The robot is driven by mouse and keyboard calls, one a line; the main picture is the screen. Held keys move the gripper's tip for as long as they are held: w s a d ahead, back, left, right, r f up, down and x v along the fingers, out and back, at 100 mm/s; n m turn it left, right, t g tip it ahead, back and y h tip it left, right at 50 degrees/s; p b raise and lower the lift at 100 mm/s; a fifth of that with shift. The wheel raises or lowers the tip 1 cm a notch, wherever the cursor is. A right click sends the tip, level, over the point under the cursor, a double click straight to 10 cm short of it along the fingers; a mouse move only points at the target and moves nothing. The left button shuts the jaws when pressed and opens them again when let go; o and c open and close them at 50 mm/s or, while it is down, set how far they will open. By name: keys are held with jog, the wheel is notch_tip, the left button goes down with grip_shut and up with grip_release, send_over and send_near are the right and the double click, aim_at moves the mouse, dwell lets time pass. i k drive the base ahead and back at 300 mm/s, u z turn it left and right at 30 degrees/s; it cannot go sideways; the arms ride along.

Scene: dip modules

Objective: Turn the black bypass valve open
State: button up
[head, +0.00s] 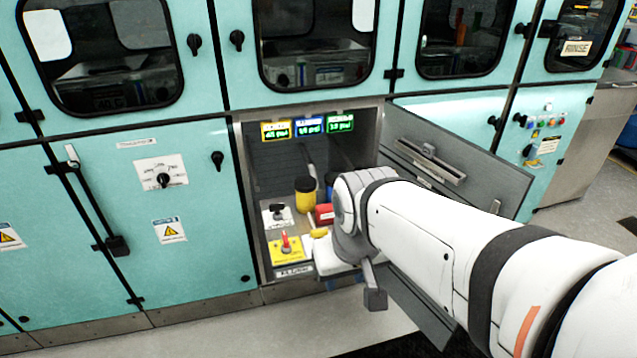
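A black valve handle (277,209) sits on a white plate inside the open compartment, at its left side. I take it for the bypass valve; its label is too small to read, and I cannot tell whether it is open. A red handle (286,243) stands on a yellow plate just in front of it. My arm reaches in from the right, and its wrist is to the right of the black handle, apart from it in the picture. A grey part (375,297) shows below the wrist. My gripper's fingers cannot be made out, and what they hold, if anything, is hidden.
A yellow canister (305,193) and a red object (324,214) stand between the black handle and my wrist. Three lit displays (308,126) hang at the compartment's back. An open grey door panel (455,160) juts out at the right. Teal cabinets (180,215) flank the opening.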

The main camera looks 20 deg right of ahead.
aim_at(277, 208)
jog(key=z, duration=1.4)
jog(key=i, duration=0.85)
jog(key=u, duration=1.4)
